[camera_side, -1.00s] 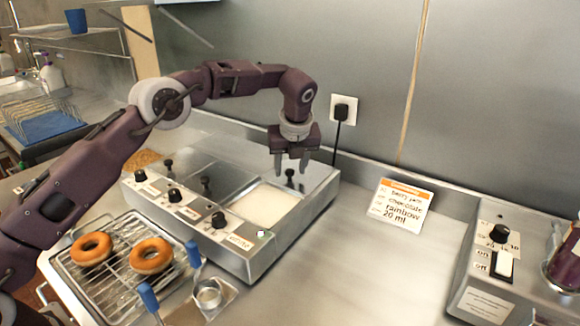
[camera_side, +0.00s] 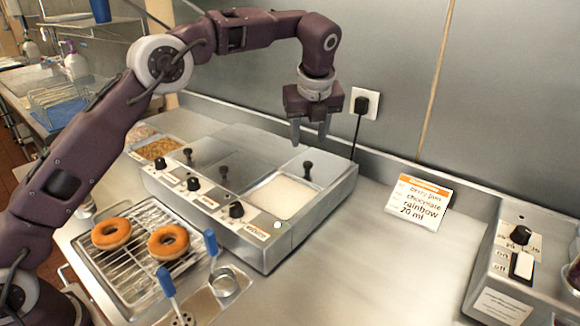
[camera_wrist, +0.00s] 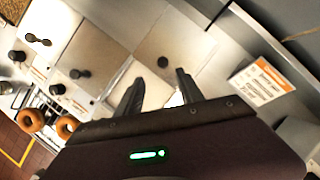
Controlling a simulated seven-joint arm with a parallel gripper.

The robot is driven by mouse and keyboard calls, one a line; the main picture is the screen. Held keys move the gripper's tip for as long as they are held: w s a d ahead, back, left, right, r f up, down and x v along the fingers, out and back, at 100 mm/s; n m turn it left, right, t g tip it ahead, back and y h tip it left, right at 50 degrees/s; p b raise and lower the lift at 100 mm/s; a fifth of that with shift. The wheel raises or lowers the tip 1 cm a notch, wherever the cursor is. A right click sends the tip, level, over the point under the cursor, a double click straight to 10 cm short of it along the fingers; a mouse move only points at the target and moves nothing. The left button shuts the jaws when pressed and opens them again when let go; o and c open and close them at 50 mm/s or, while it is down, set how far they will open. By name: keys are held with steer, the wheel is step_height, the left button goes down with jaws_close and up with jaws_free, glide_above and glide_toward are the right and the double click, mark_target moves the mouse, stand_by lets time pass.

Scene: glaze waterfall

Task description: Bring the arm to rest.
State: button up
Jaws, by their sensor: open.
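My gripper (camera_side: 310,132) hangs fingers down above the back right of the steel glaze unit, clear of it. Its two fingers are apart with nothing between them. In the wrist view my gripper (camera_wrist: 160,84) also shows two separate fingers over the unit. The steel glaze unit (camera_side: 262,252) has black knobs along its front and an open well of white glaze (camera_side: 284,197) at its right end. The upper arm is bent, with the forearm reaching right and the wrist pointing down.
Two donuts (camera_side: 111,233) (camera_side: 168,242) lie on a wire rack (camera_side: 133,279) at front left. Blue-handled tools (camera_side: 212,243) stand beside it. An order card (camera_side: 418,203) leans at the back wall. A switch box (camera_side: 490,285) is at right. The counter between unit and box is clear.

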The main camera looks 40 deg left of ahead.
steer(key=s+a+r+n, duration=0.1)
steer(key=s+r+n, duration=0.35)
steer(key=s, duration=0.35)
steer(key=s+a+r+n+t+h, duration=0.1)
steer(key=s+r+n, duration=0.2)
steer(key=s+n, duration=0.3)
steer(key=s+a+r+n, duration=0.1)
steer(key=s+r+n, duration=0.25)
steer(key=s, duration=0.55)
steer(key=s+f+n+h, duration=0.1)
steer(key=s+f+n, duration=0.2)
steer(key=s+n, duration=0.3)
steer(key=s+f+n+t+h, duration=0.1)
steer(key=s+f+n, duration=0.3)
steer(key=s, duration=0.8)
steer(key=shift+s+n, duration=0.15)
steer(key=shift+n, duration=0.85)
